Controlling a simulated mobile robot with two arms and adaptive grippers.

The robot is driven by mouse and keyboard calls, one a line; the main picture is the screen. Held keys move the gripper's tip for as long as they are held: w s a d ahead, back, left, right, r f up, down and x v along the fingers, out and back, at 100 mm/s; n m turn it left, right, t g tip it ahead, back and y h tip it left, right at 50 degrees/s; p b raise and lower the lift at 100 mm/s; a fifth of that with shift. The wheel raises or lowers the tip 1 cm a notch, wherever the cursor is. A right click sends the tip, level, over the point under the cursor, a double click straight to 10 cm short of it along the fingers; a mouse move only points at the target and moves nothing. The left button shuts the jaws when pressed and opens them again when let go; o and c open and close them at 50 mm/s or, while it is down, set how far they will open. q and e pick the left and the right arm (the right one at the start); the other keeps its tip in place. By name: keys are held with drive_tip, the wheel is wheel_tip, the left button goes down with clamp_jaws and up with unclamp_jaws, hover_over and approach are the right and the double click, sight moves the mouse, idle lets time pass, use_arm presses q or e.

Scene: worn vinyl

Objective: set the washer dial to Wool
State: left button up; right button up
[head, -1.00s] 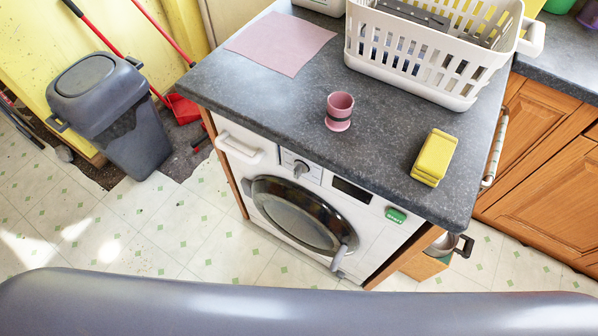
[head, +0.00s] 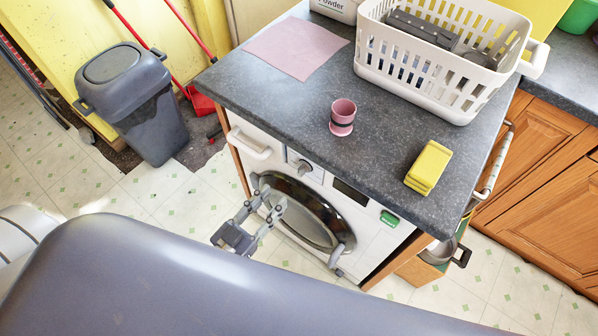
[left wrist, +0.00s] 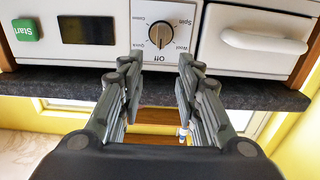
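The washer (head: 352,220) is white with a dark round door and stands under the grey countertop. My left gripper (head: 272,198) is open and empty in front of the washer door, below and apart from the dial. Its fingers (left wrist: 159,72) frame the dial in the wrist view. My right gripper is not in view.
A white drawer handle (head: 249,144) sits left of the dial; a dark display and green Start button (head: 389,218) are to its right. The countertop (head: 285,100) overhangs the panel. A grey bin (head: 140,110) stands at left. Floor before the washer is clear.

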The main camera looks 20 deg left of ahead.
sight(299, 170)
use_arm(q)
drive_tip(key=p+x, duration=0.1)
drive_tip(key=x, duration=0.9)
drive_tip(key=shift+f, duration=0.1)
clamp_jaws()
